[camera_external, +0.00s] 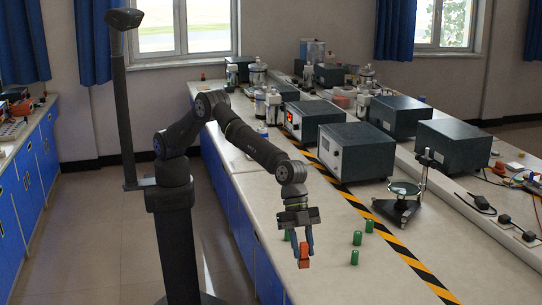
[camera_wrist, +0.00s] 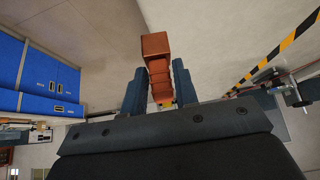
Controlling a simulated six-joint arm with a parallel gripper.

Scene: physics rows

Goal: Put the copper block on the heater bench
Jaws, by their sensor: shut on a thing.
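The copper block (camera_external: 304,255) is orange-brown and hangs between the fingers of my gripper (camera_external: 301,240), over the front part of the pale bench top. In the wrist view the copper block (camera_wrist: 156,45) sticks out beyond the dark fingers of my gripper (camera_wrist: 158,68), which are shut on it. The gripper points down, and I cannot tell how high the block is above the surface. No thing is clearly marked as the heater bench; a box with a lit red display (camera_external: 294,118) stands farther back on the bench.
Several green cylinders (camera_external: 357,238) stand near the gripper. A yellow-black striped line (camera_external: 388,234) runs along the bench. Dark-topped boxes (camera_external: 357,150) and a black stand with a round plate (camera_external: 404,188) are farther back. The bench's left edge drops to blue cabinets (camera_external: 232,205).

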